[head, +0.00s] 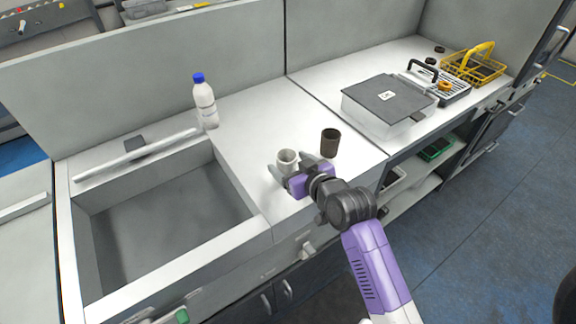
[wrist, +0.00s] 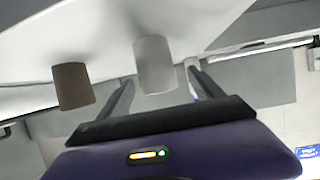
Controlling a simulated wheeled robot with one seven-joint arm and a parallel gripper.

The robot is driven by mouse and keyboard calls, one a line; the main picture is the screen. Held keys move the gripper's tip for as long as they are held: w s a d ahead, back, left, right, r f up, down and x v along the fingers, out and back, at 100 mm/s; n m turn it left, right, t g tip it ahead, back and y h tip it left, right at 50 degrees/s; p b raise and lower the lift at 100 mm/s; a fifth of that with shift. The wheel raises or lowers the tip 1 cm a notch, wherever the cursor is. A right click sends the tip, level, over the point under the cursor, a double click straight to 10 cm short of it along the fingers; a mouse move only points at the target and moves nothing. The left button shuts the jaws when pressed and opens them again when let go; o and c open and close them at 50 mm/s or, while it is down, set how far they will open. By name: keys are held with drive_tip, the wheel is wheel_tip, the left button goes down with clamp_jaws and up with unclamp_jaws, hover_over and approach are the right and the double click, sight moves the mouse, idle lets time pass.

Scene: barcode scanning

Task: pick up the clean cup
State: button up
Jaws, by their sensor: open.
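The clean cup looks like the white cup (head: 287,160) on the white counter, and it also shows in the wrist view (wrist: 154,64). A dark brown cup (head: 330,143) stands to its right in the head view and shows at the left in the wrist view (wrist: 73,86). My gripper (head: 291,174) is open at the white cup. In the wrist view its two fingers (wrist: 160,92) lie on either side of the cup's end, with gaps between. Whether either finger touches the cup I cannot tell.
A sink (head: 165,215) lies to the left, with a blue-capped white bottle (head: 205,103) behind it. A grey-lidded box (head: 388,101) and a yellow basket (head: 473,66) stand at the right. The counter between bottle and cups is clear.

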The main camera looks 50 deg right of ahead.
sight(281, 154)
drive_tip(key=shift+p+x, duration=0.55)
drive_tip(key=shift+x, duration=2.2)
drive_tip(key=shift+d, duration=0.2)
drive_tip(key=shift+c, duration=0.5)
drive_tip(key=c, duration=1.3)
drive_tip(key=shift+a+r, duration=0.1)
drive_tip(key=shift+w+r, duration=0.1)
drive_tip(key=shift+r, duration=0.45)
wheel_tip(281, 154, up, 19)
drive_tip(key=shift+f, duration=0.1)
